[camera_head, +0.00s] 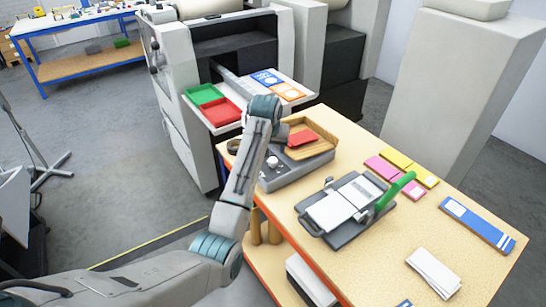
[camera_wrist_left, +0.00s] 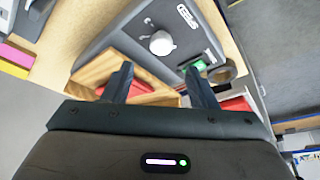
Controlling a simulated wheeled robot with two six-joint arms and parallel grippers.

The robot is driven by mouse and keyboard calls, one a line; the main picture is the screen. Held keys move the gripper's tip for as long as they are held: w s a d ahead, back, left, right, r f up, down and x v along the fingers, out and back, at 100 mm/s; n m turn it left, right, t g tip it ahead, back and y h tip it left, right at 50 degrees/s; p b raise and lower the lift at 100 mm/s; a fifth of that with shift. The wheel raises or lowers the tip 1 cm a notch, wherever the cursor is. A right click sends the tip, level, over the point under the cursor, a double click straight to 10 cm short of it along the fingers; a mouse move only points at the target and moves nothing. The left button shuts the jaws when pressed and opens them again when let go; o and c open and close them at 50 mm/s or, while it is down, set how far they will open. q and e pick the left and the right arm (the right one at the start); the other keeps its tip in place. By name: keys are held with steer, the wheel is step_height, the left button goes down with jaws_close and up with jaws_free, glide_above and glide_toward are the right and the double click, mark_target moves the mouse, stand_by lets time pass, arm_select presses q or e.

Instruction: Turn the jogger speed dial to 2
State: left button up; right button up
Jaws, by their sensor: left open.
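The jogger (camera_head: 297,172) is a grey box at the table's far left edge, with a slanted wooden tray (camera_head: 318,146) on top. Its speed dial is a pale round knob (camera_head: 272,161) on the front panel. In the left wrist view the dial (camera_wrist_left: 161,43) shows whole, with small marks beside it too small to read. My left gripper (camera_wrist_left: 159,72) is open and empty. Its fingers point towards the panel, with the dial beyond the tips and apart from them. In the head view my left arm hides part of the jogger and the fingers. My right gripper is not in view.
A green switch (camera_wrist_left: 198,66) and a tape roll (camera_wrist_left: 226,71) lie near one fingertip. A red stack (camera_head: 301,138) lies in the wooden tray. A grey device with a green lever (camera_head: 396,190) stands on the table. A large machine (camera_head: 188,100) stands behind.

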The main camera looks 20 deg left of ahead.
mark_target(273, 160)
arm_select(q)
steer(key=p+x, duration=0.2)
steer(key=x, duration=0.5)
steer(key=shift+w+f, duration=0.1)
steer(key=shift+w+a+f, duration=0.15)
steer(key=shift+w+f, duration=0.05)
steer(key=shift+f, duration=0.4)
steer(key=c, duration=1)
steer(key=shift+o, duration=0.2)
